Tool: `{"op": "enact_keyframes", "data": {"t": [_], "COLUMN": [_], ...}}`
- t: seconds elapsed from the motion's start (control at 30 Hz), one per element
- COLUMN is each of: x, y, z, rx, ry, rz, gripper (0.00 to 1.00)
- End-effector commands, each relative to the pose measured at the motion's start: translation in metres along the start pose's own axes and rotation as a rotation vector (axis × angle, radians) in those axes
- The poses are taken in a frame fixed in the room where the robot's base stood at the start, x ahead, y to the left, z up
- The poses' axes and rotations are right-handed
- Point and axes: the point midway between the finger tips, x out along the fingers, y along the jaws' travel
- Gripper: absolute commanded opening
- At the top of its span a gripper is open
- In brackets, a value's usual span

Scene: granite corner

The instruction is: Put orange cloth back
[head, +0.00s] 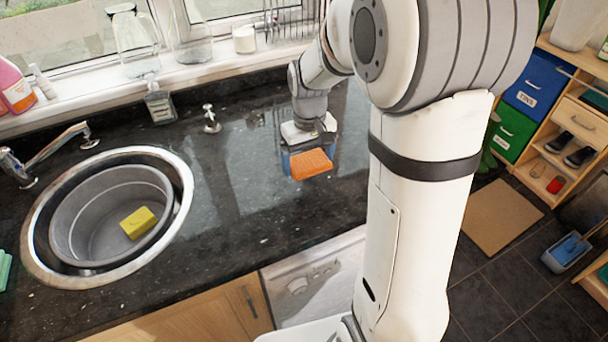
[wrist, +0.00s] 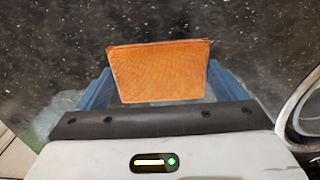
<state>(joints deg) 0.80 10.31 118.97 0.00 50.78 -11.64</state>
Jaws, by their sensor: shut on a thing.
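The orange cloth (head: 311,163) is a small folded block between the blue fingers of my gripper (head: 308,163). My gripper is shut on it, over the dark granite worktop to the right of the sink. In the wrist view the cloth (wrist: 160,72) fills the space between the two blue fingers of my gripper (wrist: 158,82). The cloth appears held above the worktop, but the gap beneath is hard to judge.
A round sink (head: 45,255) holds a grey bowl (head: 85,215) with a yellow sponge (head: 139,222) inside. A soap bottle (head: 160,103) and a small tap (head: 211,119) stand behind. A dish rack (head: 291,22) is on the sill. The worktop (head: 235,215) between sink and gripper is clear.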

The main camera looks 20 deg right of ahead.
Motion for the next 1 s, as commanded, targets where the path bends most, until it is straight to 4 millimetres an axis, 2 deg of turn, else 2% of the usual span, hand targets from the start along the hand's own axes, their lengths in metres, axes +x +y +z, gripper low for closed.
{"op": "enact_keyframes", "data": {"t": [0.1, 0.27, 0.5, 0.9, 0.93, 1.0], "x": [0.021, 0.035, 0.066, 0.073, 0.072, 0.071], "y": [-0.001, -0.001, -0.001, -0.002, -0.002, -0.002], "z": [0.001, 0.0, 0.0, -0.001, -0.001, -0.001], "rx": [-0.001, -0.002, -0.003, -0.004, -0.004, -0.004], "ry": [-0.003, -0.002, -0.002, 0.001, 0.001, 0.001], "rz": [-0.001, 0.0, 0.0, 0.0, 0.0, 0.0], "gripper": [0.69, 0.69, 0.69, 0.69, 0.92, 0.97]}}
